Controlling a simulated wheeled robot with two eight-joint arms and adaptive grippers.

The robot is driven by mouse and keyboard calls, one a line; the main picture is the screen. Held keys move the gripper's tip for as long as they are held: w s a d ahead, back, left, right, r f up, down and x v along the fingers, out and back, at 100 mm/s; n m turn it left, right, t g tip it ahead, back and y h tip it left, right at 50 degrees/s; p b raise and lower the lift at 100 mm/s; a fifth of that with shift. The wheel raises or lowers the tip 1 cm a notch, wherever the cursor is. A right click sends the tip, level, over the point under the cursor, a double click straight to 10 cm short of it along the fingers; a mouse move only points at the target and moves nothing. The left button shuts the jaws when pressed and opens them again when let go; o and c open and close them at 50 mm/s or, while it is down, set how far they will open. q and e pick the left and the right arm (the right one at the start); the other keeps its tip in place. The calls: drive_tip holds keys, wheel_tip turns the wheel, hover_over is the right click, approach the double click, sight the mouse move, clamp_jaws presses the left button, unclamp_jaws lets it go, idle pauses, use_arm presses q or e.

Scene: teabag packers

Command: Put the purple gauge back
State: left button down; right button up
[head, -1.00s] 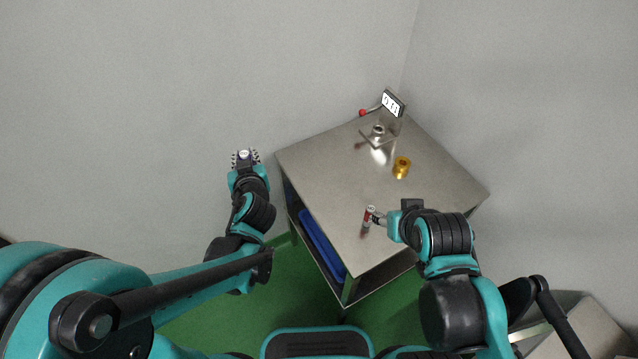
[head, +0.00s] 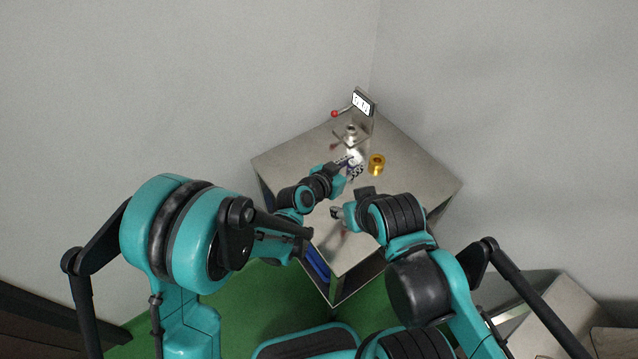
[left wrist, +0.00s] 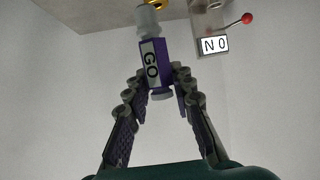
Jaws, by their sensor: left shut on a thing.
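The purple gauge (left wrist: 154,62) is a purple block with a white GO label and grey round ends. My left gripper (left wrist: 160,80) is shut on it, fingers on both sides of its lower part. In the head view my left gripper (head: 352,168) is over the table, just in front of the metal fixture (head: 352,138); the gauge is too small and covered there to make out clearly. My right gripper (head: 340,212) is over the front part of the table, at a small light-coloured piece; I cannot tell whether its fingers are closed.
A gold ring-shaped part (head: 377,164) stands right of my left gripper. A red-knobbed lever (head: 335,114) and a black-on-white sign (head: 362,102) are at the table's back corner. The metal table's (head: 425,182) right side is clear. A blue bin (head: 317,264) is below.

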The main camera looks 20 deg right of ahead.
use_arm(q)
drive_tip(key=shift+w+a+f, duration=0.1)
drive_tip(key=shift+w+f, duration=0.2)
drive_tip(key=w+a+f+b, duration=0.1)
drive_tip(key=w+a+f, duration=0.1)
drive_tip(key=f, duration=0.1)
drive_tip(key=w+a+f+b, duration=0.2)
drive_tip(key=w+f, duration=0.1)
drive_tip(key=f, duration=0.1)
drive_tip(key=w+a+f+b, duration=0.2)
drive_tip(key=w+a+f, duration=0.1)
drive_tip(key=shift+f, duration=0.25)
drive_tip(key=shift+r, duration=0.1)
drive_tip(key=c, duration=1.3)
unclamp_jaws()
